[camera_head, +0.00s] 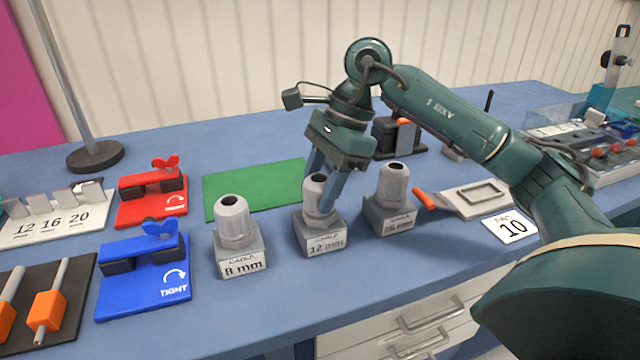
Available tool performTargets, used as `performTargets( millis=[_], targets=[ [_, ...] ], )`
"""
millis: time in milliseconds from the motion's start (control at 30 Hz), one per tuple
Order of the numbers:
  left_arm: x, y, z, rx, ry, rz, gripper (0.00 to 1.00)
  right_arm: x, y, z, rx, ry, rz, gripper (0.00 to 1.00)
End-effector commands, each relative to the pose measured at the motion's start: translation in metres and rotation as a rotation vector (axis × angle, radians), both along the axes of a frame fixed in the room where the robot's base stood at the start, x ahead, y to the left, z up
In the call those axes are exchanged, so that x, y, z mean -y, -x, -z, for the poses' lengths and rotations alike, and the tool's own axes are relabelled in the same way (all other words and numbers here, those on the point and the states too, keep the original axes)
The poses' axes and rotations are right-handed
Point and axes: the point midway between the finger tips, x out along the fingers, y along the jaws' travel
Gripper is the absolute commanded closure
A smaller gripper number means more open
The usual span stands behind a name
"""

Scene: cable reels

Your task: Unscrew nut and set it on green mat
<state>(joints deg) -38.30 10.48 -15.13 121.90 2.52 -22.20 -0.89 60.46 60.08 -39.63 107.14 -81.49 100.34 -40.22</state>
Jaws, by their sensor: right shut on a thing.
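The green mat (255,187) lies flat and bare on the blue bench, behind the row of gland blocks. Three grey blocks with nuts on top stand in a row: the 8 mm gland (238,243), the 12 mm gland (321,236) and the 16 mm gland (389,207). My right gripper (320,192) reaches down from above and is shut on the nut (316,186) of the 12 mm gland. The nut sits on its block, and the fingers hide part of its sides. My left gripper is not in view.
A red fixture (152,194) and a blue "tight" fixture (143,272) stand left of the glands. A pole base (95,156) is at the back left.

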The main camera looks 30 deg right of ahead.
Motion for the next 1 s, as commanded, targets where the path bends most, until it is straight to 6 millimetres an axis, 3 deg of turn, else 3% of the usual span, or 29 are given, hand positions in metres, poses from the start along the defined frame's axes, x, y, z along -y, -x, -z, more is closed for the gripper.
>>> performTargets(
  millis=[1000],
  targets=[
    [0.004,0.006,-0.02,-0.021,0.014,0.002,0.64,0.0,0.0,-0.031,0.001,0.0,0.003,0.82]
  ],
)
